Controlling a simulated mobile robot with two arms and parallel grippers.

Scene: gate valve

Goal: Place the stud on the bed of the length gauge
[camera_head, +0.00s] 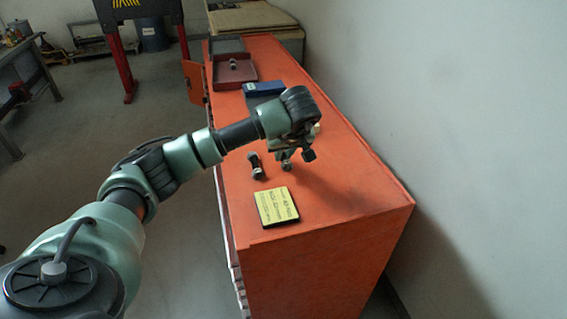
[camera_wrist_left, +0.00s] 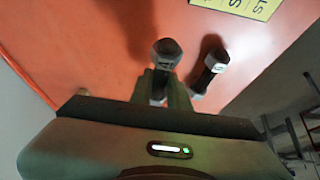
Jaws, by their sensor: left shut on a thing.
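My left gripper (camera_head: 290,158) is over the orange bench top, shut on a dark stud (camera_head: 308,155). In the left wrist view the held stud (camera_wrist_left: 165,55) has its nut end standing out beyond the fingers; the fingers hide part of its shank. A second dark stud (camera_head: 257,166) lies on the bench left of the gripper, and it also shows in the left wrist view (camera_wrist_left: 210,70). A blue block-like thing (camera_head: 264,88), perhaps the length gauge, is farther back; my arm may hide part of it. I cannot make out the gauge's bed. My right gripper is not in view.
A yellow printed card (camera_head: 276,206) lies near the bench's front end. A red tray (camera_head: 246,79) with a small stud-like part inside and a grey tray (camera_head: 227,47) sit at the back. A wall borders the right side. Bare orange top (camera_head: 350,185) is clear at the right.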

